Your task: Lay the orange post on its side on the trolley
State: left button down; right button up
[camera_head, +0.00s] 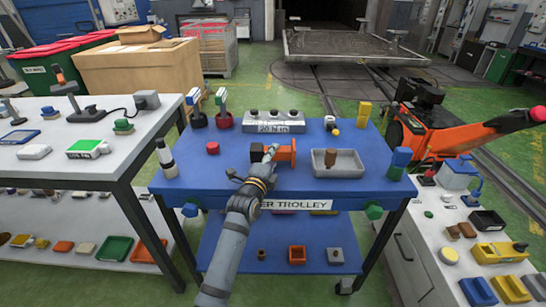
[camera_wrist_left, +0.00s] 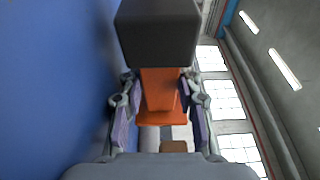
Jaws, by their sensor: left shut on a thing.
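The orange post (camera_head: 284,153) is on its side at the middle of the blue trolley top (camera_head: 225,178). Its dark end (camera_head: 257,152) points left and its wide orange end points right. My left gripper (camera_head: 269,153) is shut on the post's shaft. In the left wrist view the orange shaft (camera_wrist_left: 159,88) is between the two fingers of my left gripper (camera_wrist_left: 160,95), with the dark block (camera_wrist_left: 157,35) at one end. I cannot tell whether the post touches the trolley top. My right gripper is not in view.
A grey tray (camera_head: 348,171) with a brown piece is right of the post. A grey block with several knobs (camera_head: 273,127) stands behind it. A red knob (camera_head: 212,147) is to the left, and a blue-green post (camera_head: 399,163) stands at the right edge. Bare blue surface lies between them.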

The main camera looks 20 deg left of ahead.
pick_arm(q)
jog(key=shift+s+f, duration=0.1)
jog(key=shift+f, duration=0.8)
jog(key=shift+f+b, duration=0.15)
jog(key=shift+b, duration=0.15)
jog(key=c, duration=0.8)
grip_release()
jog(key=shift+c, duration=0.2)
jog(key=shift+s+f, duration=0.15)
jog(key=s, duration=0.7)
jog(key=s+r, duration=0.1)
jog(key=s, duration=0.2)
jog(key=shift+s+a+r, duration=0.1)
jog(key=shift+s, duration=0.3)
jog(key=shift+s+a+r, duration=0.1)
jog(key=shift+s+r, duration=0.2)
jog(key=shift+s, duration=0.15)
jog(key=shift+r, duration=0.25)
